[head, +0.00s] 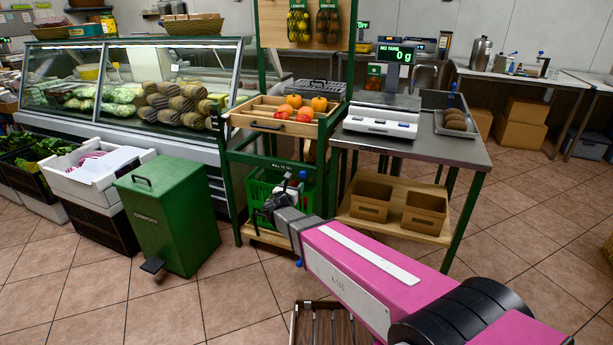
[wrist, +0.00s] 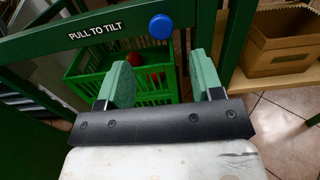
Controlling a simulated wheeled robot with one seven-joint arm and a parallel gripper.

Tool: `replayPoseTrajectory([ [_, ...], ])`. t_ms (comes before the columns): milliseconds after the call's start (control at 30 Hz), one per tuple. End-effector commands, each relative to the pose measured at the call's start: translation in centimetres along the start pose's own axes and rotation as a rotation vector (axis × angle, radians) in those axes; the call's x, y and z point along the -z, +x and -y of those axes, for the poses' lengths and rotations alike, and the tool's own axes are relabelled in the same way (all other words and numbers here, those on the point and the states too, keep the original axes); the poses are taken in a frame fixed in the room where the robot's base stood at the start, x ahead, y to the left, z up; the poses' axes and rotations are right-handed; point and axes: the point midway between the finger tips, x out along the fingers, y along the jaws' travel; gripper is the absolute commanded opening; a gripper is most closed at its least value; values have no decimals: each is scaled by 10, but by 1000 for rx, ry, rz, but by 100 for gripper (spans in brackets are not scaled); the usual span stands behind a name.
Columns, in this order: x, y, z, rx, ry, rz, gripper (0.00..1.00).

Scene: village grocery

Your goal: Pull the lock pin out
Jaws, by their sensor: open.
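The lock pin shows as a round blue knob (wrist: 161,26) on the green frame bar, just right of the words "PULL TO TILT" in the wrist view. In the head view a small blue spot at the gripper looks like the same knob (head: 302,175). My gripper (wrist: 160,70) is open, with its two green-padded fingers apart and nothing between them. The knob appears above the fingertips in the wrist view, roughly centred between them, and no contact shows. In the head view my gripper (head: 281,195) is in front of the green stand. The pin's shaft is hidden.
A green crate (wrist: 85,62) with red items stands behind the bar. The stand's tilting wooden tray (head: 240,118) holds tomatoes and oranges. A steel table (head: 440,150) with a scale is at right, a green compost bin (head: 190,225) at left.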

Motion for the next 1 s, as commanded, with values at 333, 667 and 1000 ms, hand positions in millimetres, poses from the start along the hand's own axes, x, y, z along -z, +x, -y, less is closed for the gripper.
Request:
replayPoseTrajectory([
  [333, 1, 62, 0, 4, 3, -1, 60],
  [667, 0, 97, 1, 3, 5, -1, 60],
  [1000, 0, 100, 2, 3, 5, -1, 60],
])
